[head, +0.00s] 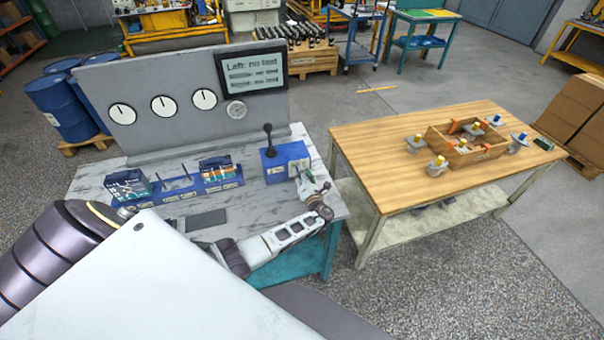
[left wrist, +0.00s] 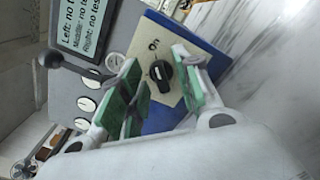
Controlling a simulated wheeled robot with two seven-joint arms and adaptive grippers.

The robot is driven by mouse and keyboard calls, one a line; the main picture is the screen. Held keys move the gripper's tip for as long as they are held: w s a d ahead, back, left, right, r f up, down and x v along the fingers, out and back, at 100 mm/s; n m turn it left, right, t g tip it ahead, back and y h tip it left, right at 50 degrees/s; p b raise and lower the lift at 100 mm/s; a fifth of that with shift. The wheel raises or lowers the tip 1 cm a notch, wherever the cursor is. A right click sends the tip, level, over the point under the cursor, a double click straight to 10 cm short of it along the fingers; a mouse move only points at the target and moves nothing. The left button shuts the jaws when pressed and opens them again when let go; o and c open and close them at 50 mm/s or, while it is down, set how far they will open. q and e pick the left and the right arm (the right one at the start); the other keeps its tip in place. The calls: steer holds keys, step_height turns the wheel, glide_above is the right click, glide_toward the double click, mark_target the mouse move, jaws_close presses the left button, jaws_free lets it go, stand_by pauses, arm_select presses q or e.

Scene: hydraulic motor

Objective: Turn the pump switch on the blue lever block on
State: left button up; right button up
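The blue lever block (head: 275,172) stands at the right end of the marble-topped bench, with an upright black lever (head: 268,142) on top. In the left wrist view, the block (left wrist: 213,60) carries a pale plate (left wrist: 140,48) with a black pump switch (left wrist: 161,74) and the word "On" above it. My left gripper (head: 304,172) is at the block's right side. In the left wrist view, its green-padded fingers (left wrist: 157,62) are apart, one on each side of the switch; I cannot tell if either touches it. My right gripper is not in view.
A grey panel with dials (head: 163,106) and a screen (head: 252,70) reading "no test" stands behind. Blue holders (head: 175,192) with dark boxes sit left on the bench. A wooden table (head: 375,150) with a crate (head: 470,157) stands right, across a gap.

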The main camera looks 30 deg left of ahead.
arm_select(q)
steer(key=v, duration=1.1)
steer(key=shift+s+d, duration=0.1)
steer(key=shift+s, duration=0.05)
stand_by(0.4)
